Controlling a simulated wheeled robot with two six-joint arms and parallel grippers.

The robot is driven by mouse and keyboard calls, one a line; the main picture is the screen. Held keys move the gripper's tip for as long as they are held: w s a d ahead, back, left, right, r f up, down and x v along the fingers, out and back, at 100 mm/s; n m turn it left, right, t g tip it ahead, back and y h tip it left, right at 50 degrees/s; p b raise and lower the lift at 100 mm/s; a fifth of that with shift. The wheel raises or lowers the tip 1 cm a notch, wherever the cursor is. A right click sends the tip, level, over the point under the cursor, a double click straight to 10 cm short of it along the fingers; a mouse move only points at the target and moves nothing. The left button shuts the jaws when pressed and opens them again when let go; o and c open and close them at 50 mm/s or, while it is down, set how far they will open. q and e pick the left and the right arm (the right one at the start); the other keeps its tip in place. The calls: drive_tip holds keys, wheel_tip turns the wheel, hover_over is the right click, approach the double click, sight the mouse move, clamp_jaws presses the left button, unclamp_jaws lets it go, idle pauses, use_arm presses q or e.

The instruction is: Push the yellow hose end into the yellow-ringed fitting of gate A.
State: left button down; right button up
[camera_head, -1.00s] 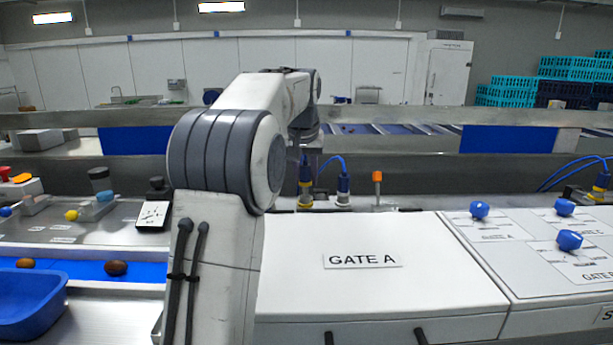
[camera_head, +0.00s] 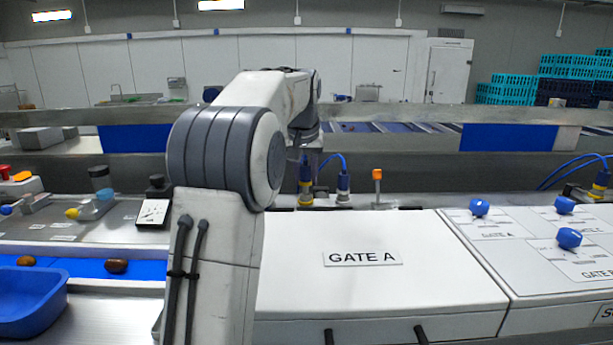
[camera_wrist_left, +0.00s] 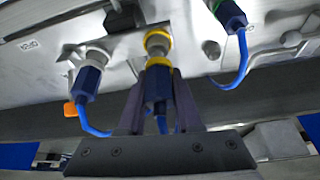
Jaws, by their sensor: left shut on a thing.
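My left gripper (camera_wrist_left: 157,90) is shut on the yellow hose end (camera_wrist_left: 157,80), a blue connector with a yellow band. In the left wrist view, the hose end's front meets or nearly meets the yellow-ringed fitting (camera_wrist_left: 157,37), roughly in line with it. I cannot tell how deep it sits. In the head view, the hose end (camera_head: 305,174) stands roughly upright over the yellow fitting (camera_head: 305,199), behind the gate A housing (camera_head: 390,285). My left arm covers part of the gripper there. My right gripper is not in view.
Another blue connector (camera_wrist_left: 88,80) with its hose sits close left of the gripper in the left wrist view. A green-ringed fitting with a blue connector (camera_wrist_left: 230,15) is at upper right. An orange-topped post (camera_head: 377,175) stands right of the connectors in the head view.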

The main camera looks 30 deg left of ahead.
use_arm(q)
drive_tip(key=shift+f+b, duration=0.75)
drive_tip(key=shift+f, duration=0.45)
idle(0.5)
drive_tip(key=c, duration=1.4)
unclamp_jaws()
drive_tip(key=o, duration=1.2)
drive_tip(key=shift+r, duration=0.15)
wheel_tip(320, 180, up, 10)
drive_tip(key=p, duration=1)
